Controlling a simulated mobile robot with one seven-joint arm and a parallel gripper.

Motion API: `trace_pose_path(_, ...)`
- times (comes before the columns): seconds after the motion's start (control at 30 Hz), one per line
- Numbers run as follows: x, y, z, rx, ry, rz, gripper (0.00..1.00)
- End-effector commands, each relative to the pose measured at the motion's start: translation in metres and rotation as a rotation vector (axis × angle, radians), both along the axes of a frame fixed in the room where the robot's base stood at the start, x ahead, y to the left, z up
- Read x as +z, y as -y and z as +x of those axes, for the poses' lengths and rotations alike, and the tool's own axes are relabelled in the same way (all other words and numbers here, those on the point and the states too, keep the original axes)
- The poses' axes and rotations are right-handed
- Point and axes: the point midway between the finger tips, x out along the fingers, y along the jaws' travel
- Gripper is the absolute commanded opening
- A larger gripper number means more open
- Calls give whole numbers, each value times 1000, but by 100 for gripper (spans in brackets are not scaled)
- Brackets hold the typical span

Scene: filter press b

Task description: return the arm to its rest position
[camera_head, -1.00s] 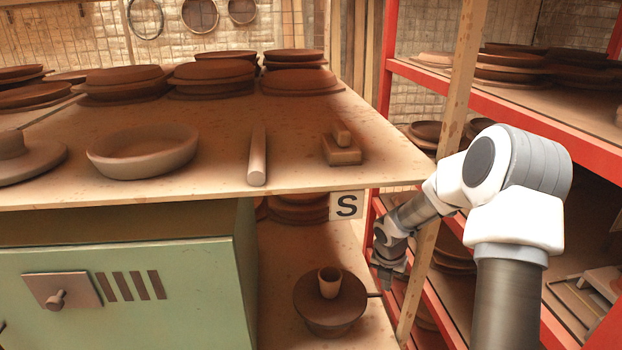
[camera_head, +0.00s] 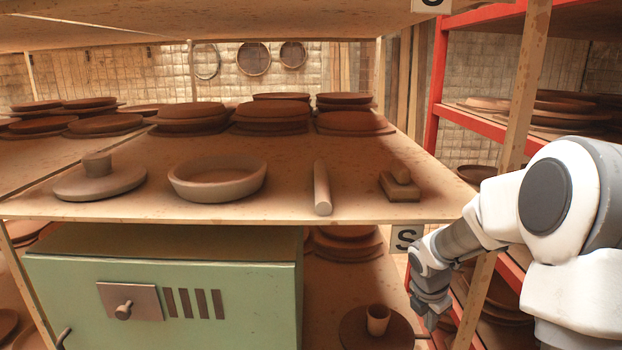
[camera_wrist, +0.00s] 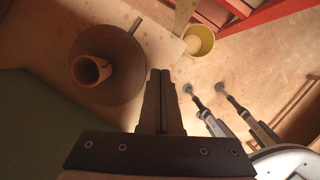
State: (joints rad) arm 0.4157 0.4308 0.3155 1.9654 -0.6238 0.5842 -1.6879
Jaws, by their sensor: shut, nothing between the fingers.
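My arm reaches in from the right in the head view, bent at the elbow. My gripper (camera_head: 430,318) hangs low beside the lower shelf, to the right of a round dark disc (camera_head: 360,328) with a small cup (camera_head: 378,318) on it. In the wrist view my gripper (camera_wrist: 160,73) points away from the camera with its two fingers together and nothing between them. The disc (camera_wrist: 100,92) and the cup (camera_wrist: 88,70) show to the left of the fingers there, apart from them.
A wooden shelf (camera_head: 270,212) holds a bowl (camera_head: 218,180), a roller and stacked discs. A green cabinet (camera_head: 230,290) stands beneath. A post (camera_head: 515,120) and a red rack (camera_head: 436,85) stand close to my arm. A yellow container (camera_wrist: 200,40) shows in the wrist view.

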Motion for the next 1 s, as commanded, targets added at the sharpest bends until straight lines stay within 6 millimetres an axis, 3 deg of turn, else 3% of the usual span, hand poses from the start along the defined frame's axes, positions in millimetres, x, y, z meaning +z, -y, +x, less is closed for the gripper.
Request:
trace_pose_path(0.2,59,-19,-37,-346,128,52,0)
trace_pose_path(0.5,120,-50,-105,-864,317,227,0)
trace_pose_path(0.7,143,-72,-155,-1204,414,406,0)
trace_pose_path(1.0,154,-105,-226,-1673,443,721,0)
